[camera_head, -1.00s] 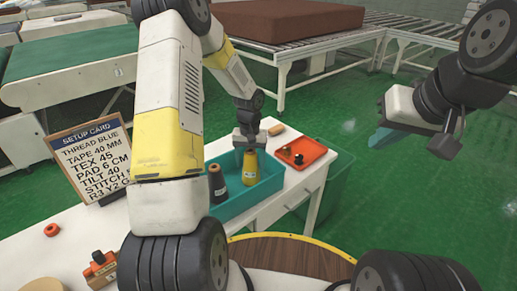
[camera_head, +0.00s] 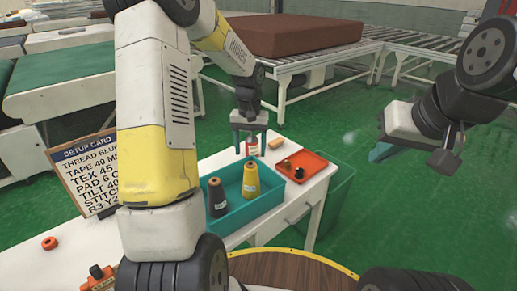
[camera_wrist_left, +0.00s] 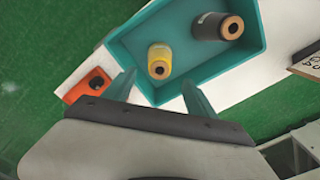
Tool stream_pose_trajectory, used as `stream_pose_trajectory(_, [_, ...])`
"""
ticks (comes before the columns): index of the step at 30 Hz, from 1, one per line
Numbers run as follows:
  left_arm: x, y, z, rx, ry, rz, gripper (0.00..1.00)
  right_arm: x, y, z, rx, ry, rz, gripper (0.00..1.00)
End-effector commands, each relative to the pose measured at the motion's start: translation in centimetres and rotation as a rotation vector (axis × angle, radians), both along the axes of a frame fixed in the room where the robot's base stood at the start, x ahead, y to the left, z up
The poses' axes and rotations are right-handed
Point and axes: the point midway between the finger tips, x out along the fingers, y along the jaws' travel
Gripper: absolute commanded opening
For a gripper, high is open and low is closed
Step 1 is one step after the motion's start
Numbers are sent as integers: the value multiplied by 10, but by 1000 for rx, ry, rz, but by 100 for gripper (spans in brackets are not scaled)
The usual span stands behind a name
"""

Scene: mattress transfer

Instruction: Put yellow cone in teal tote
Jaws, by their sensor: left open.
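The yellow cone (camera_head: 251,178) stands upright inside the teal tote (camera_head: 238,217), toward its right side. A dark cone (camera_head: 217,196) stands to its left in the same tote. In the left wrist view the yellow cone (camera_wrist_left: 159,62) and the dark cone (camera_wrist_left: 217,27) are both inside the tote (camera_wrist_left: 262,40). My left gripper (camera_head: 250,146) is open and empty above and behind the yellow cone, apart from it. My right gripper (camera_head: 405,152) hangs over the floor at the right, away from the table; its jaw state is unclear.
An orange tray (camera_head: 318,158) with small dark parts sits right of the tote. A red-and-white bottle (camera_head: 253,147) and a tan block (camera_head: 277,142) lie behind. A setup card (camera_head: 88,172) stands at the left. A green bin (camera_head: 343,190) stands beyond the table's right end.

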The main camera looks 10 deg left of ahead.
Motion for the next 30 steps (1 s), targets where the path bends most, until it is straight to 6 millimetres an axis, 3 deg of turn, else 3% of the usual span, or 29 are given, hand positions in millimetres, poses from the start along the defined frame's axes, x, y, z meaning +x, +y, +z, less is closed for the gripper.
stream_pose_trajectory(5, [-11, -1, 30, 4, -35, -9, 66, 0, 0, 0, 0, 0, 0, 0])
stream_pose_trajectory(8, [-31, -2, 65, 5, -89, -21, 66, 0, 0, 0, 0, 0, 0, 0])
stream_pose_trajectory(12, [-74, -4, 116, -4, -184, -42, 66, 0, 0, 0, 0, 0, 0, 0])
stream_pose_trajectory(18, [-144, -9, 166, -45, -328, -66, 66, 0, 0, 0, 0, 0, 0, 0])
stream_pose_trajectory(24, [-207, -16, 187, -111, -464, -91, 66, 0, 0, 0, 0, 0, 0, 0])
stream_pose_trajectory(30, [-240, -21, 189, -158, -540, -106, 66, 0, 0, 0, 0, 0, 0, 0])
